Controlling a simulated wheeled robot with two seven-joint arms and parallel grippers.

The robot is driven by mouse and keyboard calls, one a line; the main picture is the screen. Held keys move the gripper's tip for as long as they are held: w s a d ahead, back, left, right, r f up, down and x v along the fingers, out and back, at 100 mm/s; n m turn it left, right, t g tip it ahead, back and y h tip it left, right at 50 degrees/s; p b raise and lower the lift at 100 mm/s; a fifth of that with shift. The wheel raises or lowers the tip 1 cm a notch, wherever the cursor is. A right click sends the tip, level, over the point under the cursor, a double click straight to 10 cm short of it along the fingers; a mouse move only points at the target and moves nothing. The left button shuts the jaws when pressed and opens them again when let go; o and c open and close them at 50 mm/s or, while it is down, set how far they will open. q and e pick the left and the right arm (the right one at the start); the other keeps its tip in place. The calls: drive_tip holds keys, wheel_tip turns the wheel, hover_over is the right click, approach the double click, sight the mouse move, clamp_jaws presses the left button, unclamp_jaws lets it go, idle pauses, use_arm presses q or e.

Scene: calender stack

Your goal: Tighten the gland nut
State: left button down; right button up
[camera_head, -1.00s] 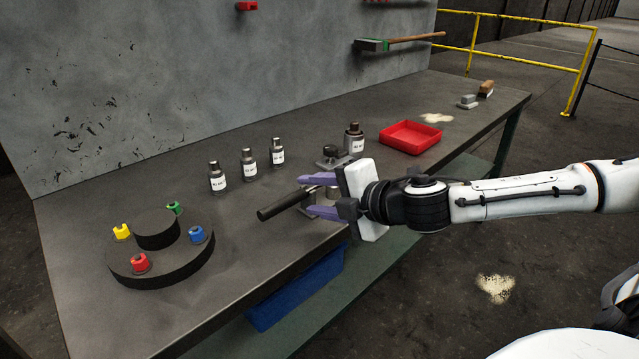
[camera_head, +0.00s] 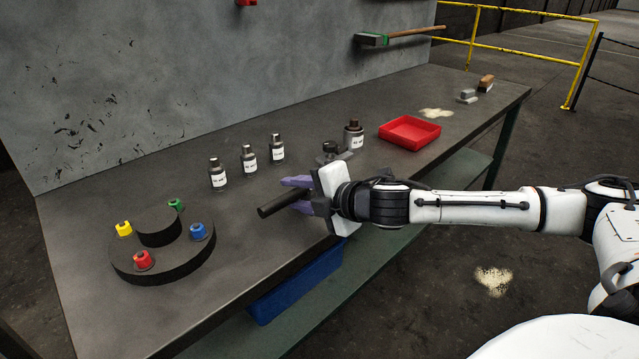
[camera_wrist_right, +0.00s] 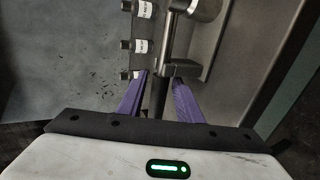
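My right gripper (camera_head: 300,194) has its two purple fingers on either side of a dark bar-like handle (camera_head: 273,205). In the right wrist view the fingers (camera_wrist_right: 160,78) are apart, with the dark handle (camera_wrist_right: 159,97) between them and small gaps visible at its sides. A grey metal rod (camera_wrist_right: 174,40) and a rounded metal body (camera_wrist_right: 206,8) lie beyond the fingertips. A dark knobbed fitting (camera_head: 330,150) stands behind the gripper, partly hidden by it. I cannot make out the gland nut for certain. My left gripper is not in view.
Several labelled bottles (camera_head: 248,160) stand behind the handle. A round stepped stand (camera_head: 165,262) with coloured pieces is at the left. A red tray (camera_head: 410,134) is to the right. A blue bin (camera_head: 295,290) sits under the bench (camera_head: 110,315).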

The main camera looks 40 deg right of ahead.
clamp_jaws()
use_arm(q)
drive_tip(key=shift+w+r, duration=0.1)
use_arm(e)
drive_tip(key=shift+r, duration=0.15)
